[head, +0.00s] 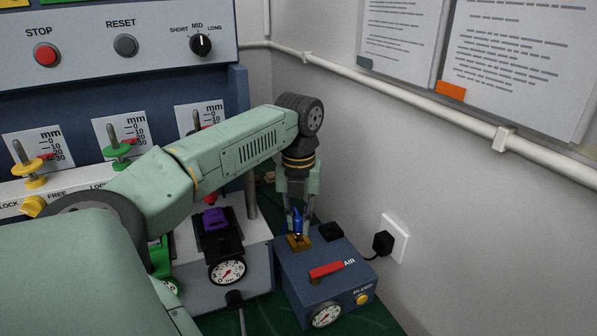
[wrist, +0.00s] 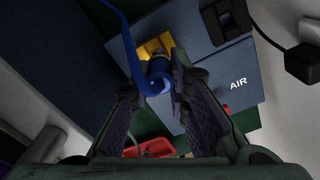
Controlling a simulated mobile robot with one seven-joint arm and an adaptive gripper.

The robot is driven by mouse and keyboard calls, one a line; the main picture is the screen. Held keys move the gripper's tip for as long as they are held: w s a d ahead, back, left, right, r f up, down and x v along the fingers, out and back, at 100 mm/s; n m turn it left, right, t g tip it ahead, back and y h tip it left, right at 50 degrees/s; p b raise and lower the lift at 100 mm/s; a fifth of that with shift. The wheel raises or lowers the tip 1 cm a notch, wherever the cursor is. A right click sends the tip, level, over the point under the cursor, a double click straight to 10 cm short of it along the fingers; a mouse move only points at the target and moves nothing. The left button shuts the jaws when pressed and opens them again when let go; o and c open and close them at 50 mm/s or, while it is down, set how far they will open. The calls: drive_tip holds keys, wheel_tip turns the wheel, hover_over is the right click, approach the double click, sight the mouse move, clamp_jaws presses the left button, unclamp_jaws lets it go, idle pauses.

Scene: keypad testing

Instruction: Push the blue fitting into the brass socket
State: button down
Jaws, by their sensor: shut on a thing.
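The blue fitting (head: 297,221) is upright between the fingers of my gripper (head: 296,229), which is shut on it. The brass socket (head: 299,243) sits on top of the dark blue AIR box, right below the fitting. In the wrist view the fitting (wrist: 158,76) has a blue hose rising from it and partly covers the brass socket (wrist: 154,46). The fitting's lower end is at the socket, but I cannot tell whether it touches or has entered it. My gripper's fingers (wrist: 156,88) flank the fitting.
The AIR box (head: 292,284) carries a red lever (head: 326,269), a black block (head: 331,231), a gauge (head: 326,314) and a yellow BLEED button (head: 362,299). A wall plug (head: 383,242) is close on the right. A grey unit with a purple part (head: 214,219) stands on the left.

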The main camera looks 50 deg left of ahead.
drive_tip(key=shift+s+d+f+b, duration=0.1)
drive_tip(key=shift+f+b, duration=0.4)
drive_tip(key=shift+f, duration=0.4)
drive_tip(key=shift+r+p, duration=0.4)
drive_tip(key=shift+r, duration=0.3)
drive_tip(key=shift+f+b, duration=0.75)
drive_tip(key=shift+f, duration=0.15)
idle(1.2)
